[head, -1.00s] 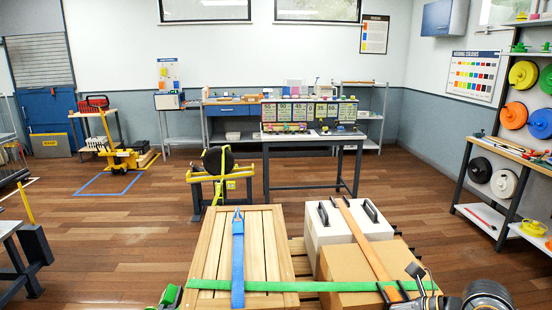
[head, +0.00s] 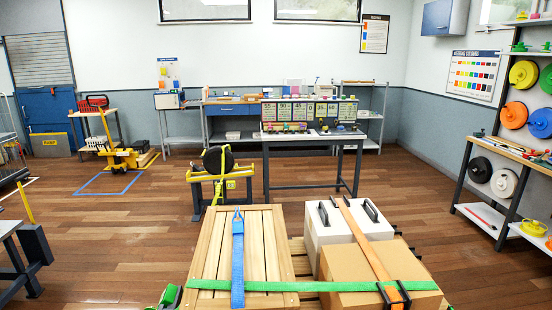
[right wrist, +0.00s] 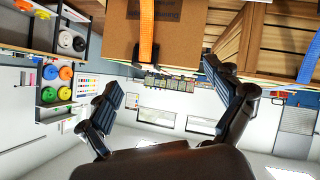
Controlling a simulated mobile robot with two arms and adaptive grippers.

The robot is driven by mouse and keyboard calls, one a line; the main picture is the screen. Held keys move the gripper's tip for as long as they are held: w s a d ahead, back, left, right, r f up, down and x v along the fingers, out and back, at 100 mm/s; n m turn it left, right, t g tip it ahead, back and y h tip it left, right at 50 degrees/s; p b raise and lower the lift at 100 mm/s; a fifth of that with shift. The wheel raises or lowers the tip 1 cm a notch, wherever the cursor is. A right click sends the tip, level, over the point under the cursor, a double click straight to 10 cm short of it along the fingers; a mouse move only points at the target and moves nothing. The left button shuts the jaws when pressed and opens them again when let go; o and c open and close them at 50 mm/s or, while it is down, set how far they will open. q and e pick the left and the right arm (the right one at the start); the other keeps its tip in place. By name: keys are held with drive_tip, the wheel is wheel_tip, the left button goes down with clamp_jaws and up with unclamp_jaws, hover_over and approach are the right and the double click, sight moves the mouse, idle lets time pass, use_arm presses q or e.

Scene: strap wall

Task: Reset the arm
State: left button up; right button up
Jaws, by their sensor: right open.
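My right gripper (right wrist: 165,100) shows in the right wrist view with its two dark fingers spread wide and nothing between them. That view is upside down, and the cardboard box (right wrist: 178,32) with the orange strap (right wrist: 146,30) lies beyond the fingers at the top. In the head view my right gripper is out of the picture, and so is my left gripper. The wooden crate (head: 205,245) carries a blue strap (head: 238,262). The cardboard box also shows in the head view (head: 350,268), with a green strap (head: 330,286) across it and the orange strap (head: 368,245) over it.
A white case (head: 322,235) with black handles stands behind the cardboard box. A yellow-and-black stand (head: 220,178) and a dark table (head: 312,138) are farther back. A shelf with coloured discs (head: 514,115) is at the right. Open wooden floor lies on both sides.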

drive_tip(key=s+a+f+m+g+y, duration=0.1)
drive_tip(key=s+a+f+g, duration=0.1)
drive_tip(key=s+f+g, duration=0.45)
drive_tip(key=s+a+f+g+y, duration=0.1)
drive_tip(key=s+a+f+g, duration=0.2)
drive_tip(key=s, duration=0.6)
wheel_tip(320, 180, down, 26)
drive_tip(key=s+f, duration=0.1)
drive_tip(key=s+d+f, duration=0.3)
drive_tip(key=s+f, duration=1.3)
drive_tip(key=s, duration=0.1)
drive_tip(key=shift+d+g, duration=0.15)
drive_tip(key=shift+g, duration=0.3)
drive_tip(key=shift+s, duration=0.1)
